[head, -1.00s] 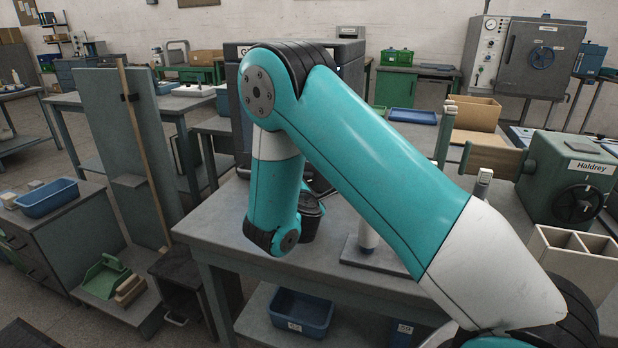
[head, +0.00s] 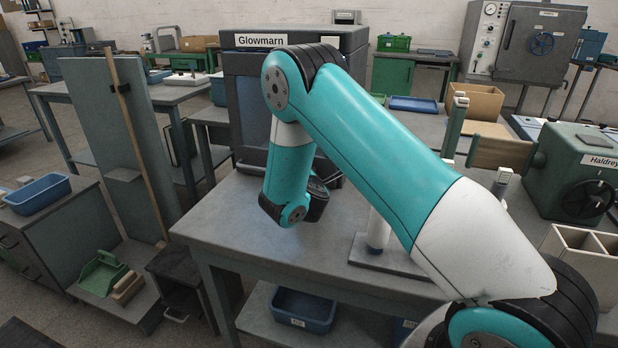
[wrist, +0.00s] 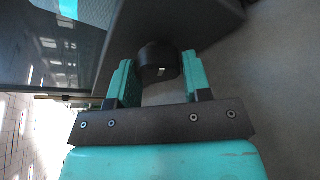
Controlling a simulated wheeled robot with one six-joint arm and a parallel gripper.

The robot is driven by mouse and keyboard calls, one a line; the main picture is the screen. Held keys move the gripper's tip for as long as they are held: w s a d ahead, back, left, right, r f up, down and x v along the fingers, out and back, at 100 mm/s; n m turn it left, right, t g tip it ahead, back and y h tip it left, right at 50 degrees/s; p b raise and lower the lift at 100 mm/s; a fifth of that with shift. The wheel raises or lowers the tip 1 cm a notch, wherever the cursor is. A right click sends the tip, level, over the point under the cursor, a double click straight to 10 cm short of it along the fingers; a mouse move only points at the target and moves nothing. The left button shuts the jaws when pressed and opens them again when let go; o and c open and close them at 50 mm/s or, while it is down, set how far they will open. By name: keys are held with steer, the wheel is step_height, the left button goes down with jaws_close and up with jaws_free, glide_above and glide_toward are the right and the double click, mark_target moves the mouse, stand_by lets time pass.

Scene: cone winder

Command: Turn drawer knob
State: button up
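In the wrist view, a dark round knob (wrist: 158,62) sits on a dark panel (wrist: 205,22). My gripper (wrist: 160,75) has one teal finger on each side of the knob, with the knob between the fingertips. The fingers look spread, and I see no clear grip; contact at the sides is hard to judge. In the head view, my gripper (head: 318,200) is low in front of the dark machine marked Glowmarn (head: 250,70), above the grey table. My arm hides much of the machine's front, and the knob is not visible there.
The grey table (head: 240,225) has clear surface at its left front. A white upright post on a base plate (head: 390,265) stands right of my gripper. A green Haldrey machine (head: 580,170) and an open wooden box (head: 580,250) are further right.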

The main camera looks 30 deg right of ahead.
steer(key=c, duration=0.4)
steer(key=m+b, duration=0.1)
steer(key=b, duration=0.1)
steer(key=shift+f+t+b, duration=0.3)
steer(key=shift+f+b, duration=0.1)
steer(key=m+t+b, duration=0.1)
steer(key=b, duration=0.3)
steer(key=shift+a+m, duration=0.1)
steer(key=shift+m, duration=0.3)
steer(key=shift+r+m+b, duration=0.25)
steer(key=shift+m+b, duration=0.15)
steer(key=shift+b, duration=0.4)
steer(key=shift+r, duration=0.1)
steer(key=shift+y, duration=0.3)
steer(key=o, duration=0.9)
